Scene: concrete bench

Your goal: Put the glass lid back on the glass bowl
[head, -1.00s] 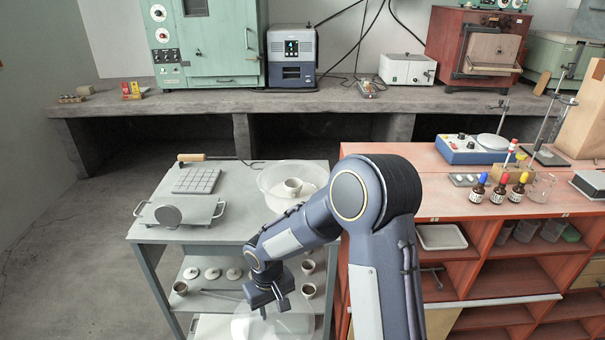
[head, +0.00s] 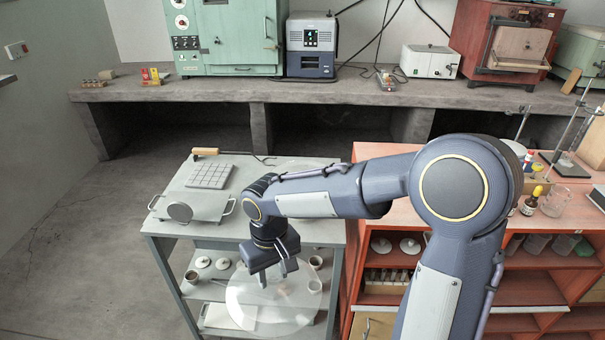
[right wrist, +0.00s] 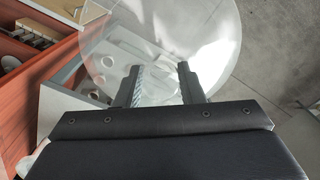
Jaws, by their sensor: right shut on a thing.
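My right gripper (head: 274,277) is shut on the clear glass lid (head: 246,307), a wide see-through disc. It holds the lid in the air in front of the grey metal table's near edge. In the right wrist view the lid (right wrist: 205,35) spreads out beyond my gripper's fingers (right wrist: 159,80). The glass bowl (head: 296,164) stands on the table's top at its right side; only a faint part of its rim shows above my right forearm, which hides the rest. My left gripper is not in view.
The grey table (head: 215,232) also bears a tile-like grid plate (head: 208,176), a handled metal tray with a round disc (head: 180,211), and a wooden-handled tool (head: 205,151). Cups and small lids fill its lower shelves. A red shelf unit (head: 345,290) stands close at the right.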

